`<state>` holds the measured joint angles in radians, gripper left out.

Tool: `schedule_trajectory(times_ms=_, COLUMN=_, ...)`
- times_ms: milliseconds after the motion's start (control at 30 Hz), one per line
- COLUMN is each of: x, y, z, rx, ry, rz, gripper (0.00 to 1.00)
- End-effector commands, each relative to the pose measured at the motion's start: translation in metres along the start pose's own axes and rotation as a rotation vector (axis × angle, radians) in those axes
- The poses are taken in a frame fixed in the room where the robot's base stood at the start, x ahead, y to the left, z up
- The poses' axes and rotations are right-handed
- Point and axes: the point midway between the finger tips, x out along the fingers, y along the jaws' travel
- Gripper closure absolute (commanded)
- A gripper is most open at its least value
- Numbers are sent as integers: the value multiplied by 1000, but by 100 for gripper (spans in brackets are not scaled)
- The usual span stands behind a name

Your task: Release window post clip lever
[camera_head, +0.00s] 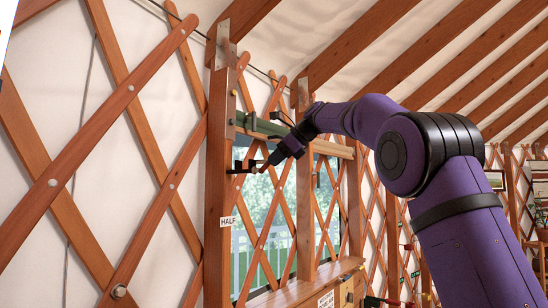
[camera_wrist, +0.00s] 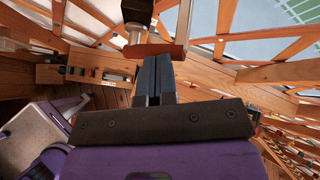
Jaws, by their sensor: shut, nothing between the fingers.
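The wooden window post (camera_head: 217,190) stands left of the window. A dark bracket (camera_head: 238,171) juts from its right side above a white "HALF" label (camera_head: 227,221). My gripper (camera_head: 268,166) is close to this bracket at the window's upper left. In the wrist view my gripper (camera_wrist: 157,62) is shut and empty. A red-brown bar (camera_wrist: 155,50), which looks like the clip lever, lies crosswise at its fingertips. I cannot tell whether they touch. A metal cylinder (camera_wrist: 135,36) and a black block (camera_wrist: 137,10) are beyond the bar.
A greenish rolled bar (camera_head: 270,128) runs along the window top, above my gripper. Wooden lattice (camera_head: 88,130) covers the wall at left. A wooden ledge (camera_head: 305,288) with a small drawer box lies below the window (camera_head: 270,195). Another post (camera_head: 305,190) stands right of my gripper.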

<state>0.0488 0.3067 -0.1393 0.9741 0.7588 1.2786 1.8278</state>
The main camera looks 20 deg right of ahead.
Motion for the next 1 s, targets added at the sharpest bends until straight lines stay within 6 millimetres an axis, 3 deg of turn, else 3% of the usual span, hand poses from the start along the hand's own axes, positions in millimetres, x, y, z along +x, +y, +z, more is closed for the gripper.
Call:
schedule_trajectory(times_ms=333, x=7, y=-7, z=-13, rx=241, ry=-75, rz=168, gripper=100)
schedule_trajectory(times_ms=1000, x=10, y=9, z=-9, rx=230, ry=-72, rz=162, gripper=100)
